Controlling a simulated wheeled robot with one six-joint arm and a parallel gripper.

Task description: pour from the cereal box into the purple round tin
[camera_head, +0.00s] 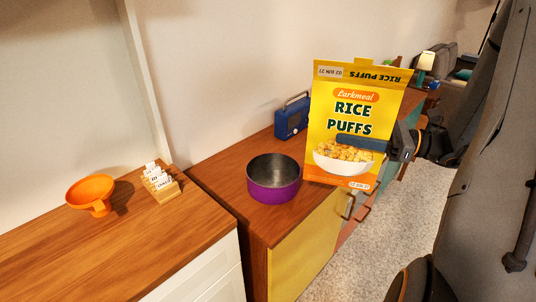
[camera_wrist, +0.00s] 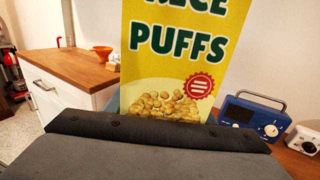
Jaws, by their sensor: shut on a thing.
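The cereal box (camera_head: 350,105) is yellow, labelled Rice Puffs, and upright with a slight tilt in the head view. My gripper (camera_head: 375,145) is shut on its lower half, with a dark finger across the front. The box also fills the middle of the wrist view (camera_wrist: 180,60), with its top out of frame. The purple round tin (camera_head: 273,192) stands on the wooden hutch top, left of the box. It is open at the top and its grey inside looks empty. The tin does not show in the wrist view.
A blue radio (camera_head: 292,117) stands behind the tin by the wall; a white device (camera_wrist: 303,139) is beside it. An orange funnel-like bowl (camera_head: 91,194) and a wooden card holder (camera_head: 161,184) stand on the left counter (camera_head: 130,245). A lamp (camera_head: 426,62) is farther back.

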